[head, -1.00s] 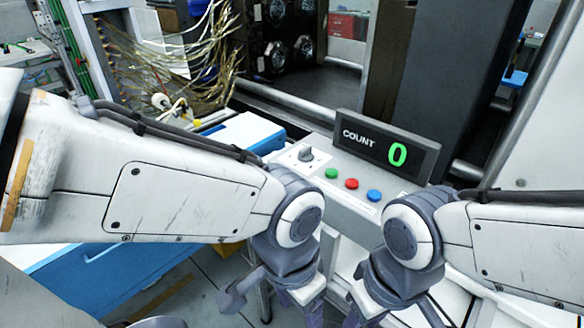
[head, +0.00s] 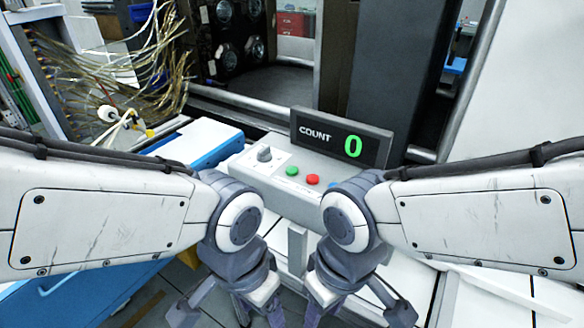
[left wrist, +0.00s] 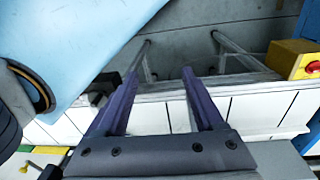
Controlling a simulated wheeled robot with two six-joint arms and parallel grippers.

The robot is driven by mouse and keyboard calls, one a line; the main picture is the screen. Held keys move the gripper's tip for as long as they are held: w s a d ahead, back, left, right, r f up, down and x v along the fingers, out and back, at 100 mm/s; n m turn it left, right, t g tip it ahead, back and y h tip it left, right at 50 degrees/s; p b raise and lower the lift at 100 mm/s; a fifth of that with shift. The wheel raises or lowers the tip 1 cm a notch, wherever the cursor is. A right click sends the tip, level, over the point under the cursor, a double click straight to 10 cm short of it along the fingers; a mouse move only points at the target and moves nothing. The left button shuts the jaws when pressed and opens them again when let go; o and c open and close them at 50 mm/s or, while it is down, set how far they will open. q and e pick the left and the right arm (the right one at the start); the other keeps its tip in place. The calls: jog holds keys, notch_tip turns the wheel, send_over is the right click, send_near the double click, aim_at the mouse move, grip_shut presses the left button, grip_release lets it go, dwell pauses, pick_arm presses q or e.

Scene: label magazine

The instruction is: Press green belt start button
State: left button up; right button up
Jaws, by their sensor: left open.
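The green button (head: 292,171) is a small round cap on top of a pale grey control box (head: 262,178), left of a red button (head: 312,179). My left gripper (left wrist: 163,75) is open and empty in the left wrist view, its two purple fingers apart. In the head view it hangs below and in front of the box, apart from the green button, with its fingertips cut off by the lower edge. My right gripper (head: 325,308) hangs close beside it, and I cannot tell its jaw state. My right wrist covers the box's right part.
A dark display (head: 342,137) reading COUNT 0 stands on the box, and a grey knob (head: 264,154) sits left of the buttons. Loose wires (head: 110,65) hang at the back left. A yellow block with a red button (left wrist: 298,60) shows in the left wrist view.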

pick_arm(q)
grip_shut()
dwell(1.5)
